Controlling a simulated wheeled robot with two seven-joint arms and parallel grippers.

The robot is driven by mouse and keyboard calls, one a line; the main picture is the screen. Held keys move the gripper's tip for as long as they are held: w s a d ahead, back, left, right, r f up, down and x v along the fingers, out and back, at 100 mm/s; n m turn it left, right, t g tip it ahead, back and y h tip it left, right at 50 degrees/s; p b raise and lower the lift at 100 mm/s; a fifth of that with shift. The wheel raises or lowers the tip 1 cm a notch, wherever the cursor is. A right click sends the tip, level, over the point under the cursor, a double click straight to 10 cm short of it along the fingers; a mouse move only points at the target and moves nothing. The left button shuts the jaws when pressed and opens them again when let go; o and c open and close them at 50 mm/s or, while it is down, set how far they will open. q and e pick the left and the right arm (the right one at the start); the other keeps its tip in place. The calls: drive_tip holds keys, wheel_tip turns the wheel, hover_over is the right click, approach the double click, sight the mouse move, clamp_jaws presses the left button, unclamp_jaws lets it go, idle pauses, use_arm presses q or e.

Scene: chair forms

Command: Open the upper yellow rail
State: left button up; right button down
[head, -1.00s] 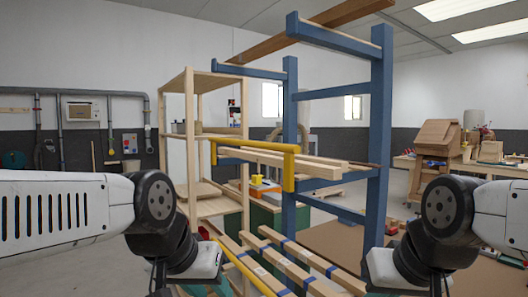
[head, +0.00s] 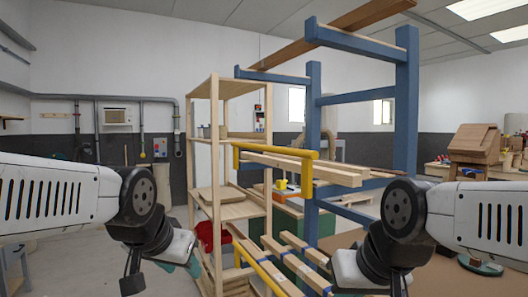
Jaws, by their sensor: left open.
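The upper yellow rail (head: 275,149) is a bar with downturned ends, in front of light wooden beams (head: 300,168) on the blue rack (head: 313,130). It appears to stand across the beams' front. A lower yellow rail (head: 262,270) slants along the lower beams, partly cut off by the bottom edge. My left gripper (head: 132,284) is low at the left, open, well apart from the upper rail, and partly out of frame. My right gripper (head: 396,287) is low at the right of the rails, mostly cut off, so its jaws do not show. Neither touches the upper rail.
A light wooden shelf (head: 215,150) stands just left of the rack. A dark wooden board (head: 365,17) lies on the rack's top arms. A workbench with a wooden chest (head: 472,150) is at the right. Open floor lies left of the shelf.

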use_arm(q)
drive_tip(key=w+r+m+t, duration=0.2)
drive_tip(key=w+r+m, duration=0.1)
drive_tip(key=w, duration=0.4)
drive_tip(key=w+r+m+t, duration=0.2)
drive_tip(key=w+r, duration=0.2)
drive_tip(key=w, duration=0.3)
drive_tip(key=m+t+h, duration=0.3)
drive_tip(key=m+h, duration=0.9)
drive_tip(key=m, duration=0.6)
approach(261, 149)
drive_tip(key=x, duration=0.6)
drive_tip(key=shift+w+d+f, duration=0.1)
drive_tip(key=shift+d, duration=0.05)
drive_tip(key=shift+w+d, duration=0.15)
drive_tip(key=shift+d, duration=0.1)
drive_tip(key=x, duration=0.7)
drive_tip(key=shift+r, duration=0.2)
drive_tip(key=shift+w, duration=0.1)
clamp_jaws()
